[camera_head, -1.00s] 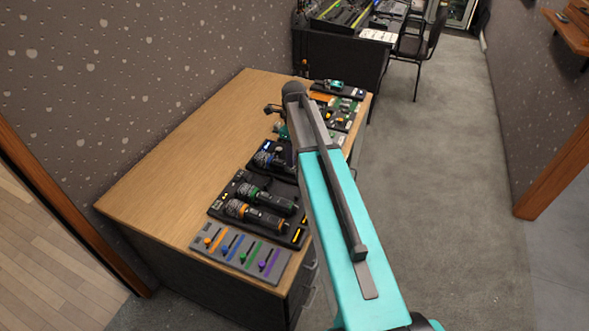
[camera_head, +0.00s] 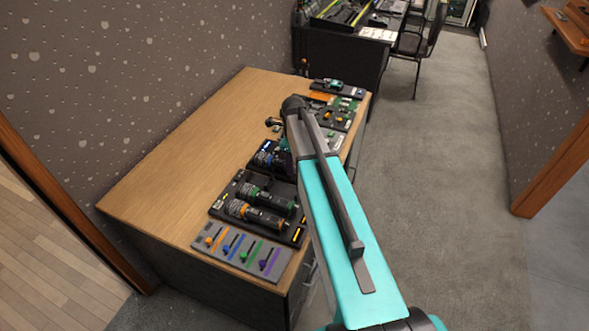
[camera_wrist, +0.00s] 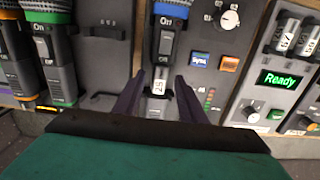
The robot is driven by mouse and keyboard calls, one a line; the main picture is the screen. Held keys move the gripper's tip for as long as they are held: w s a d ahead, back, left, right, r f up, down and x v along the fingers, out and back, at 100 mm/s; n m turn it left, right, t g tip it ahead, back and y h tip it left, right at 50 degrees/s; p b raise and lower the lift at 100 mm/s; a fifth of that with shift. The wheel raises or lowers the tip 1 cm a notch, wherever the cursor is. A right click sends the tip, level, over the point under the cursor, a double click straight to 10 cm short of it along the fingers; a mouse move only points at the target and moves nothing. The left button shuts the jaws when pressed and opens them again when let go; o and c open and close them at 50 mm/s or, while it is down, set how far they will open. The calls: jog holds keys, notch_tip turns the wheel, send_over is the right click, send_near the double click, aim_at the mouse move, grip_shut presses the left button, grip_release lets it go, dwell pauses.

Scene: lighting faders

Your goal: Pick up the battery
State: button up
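A small battery with a white label (camera_wrist: 158,82) shows in the wrist view, at the lower end of a blue-ringed microphone (camera_wrist: 166,38). My gripper (camera_wrist: 158,96) is open, with one dark finger on each side of the battery and a gap on both sides. Two more white-labelled batteries (camera_wrist: 285,35) stand in a charger with a green "Ready" display (camera_wrist: 281,79) at the right. In the head view my arm covers most of the gripper, and I cannot make out the battery there.
A wooden desk (camera_head: 180,150) carries the gear along its right edge; its left part is bare. Two microphones (camera_head: 262,207) lie in a dark tray, and a grey fader panel (camera_head: 240,250) sits at the front. A chair (camera_head: 415,45) and second desk stand behind.

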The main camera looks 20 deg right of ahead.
grip_shut()
jog(key=shift+r, duration=0.15)
dwell(0.4)
jog(key=shift+r+b, duration=0.85)
jog(key=shift+r, duration=0.65)
jog(key=s+d+r+b, duration=0.1)
jog(key=s+d+b, duration=0.1)
jog(key=s, duration=0.5)
jog(key=s+d+b, duration=0.2)
jog(key=s, duration=0.6)
jog(key=shift+s+r, duration=0.3)
jog(key=shift+r, duration=0.05)
jog(key=shift+r, duration=0.15)
jog(key=shift+r+p, duration=1.8)
jog(key=shift+r, duration=0.1)
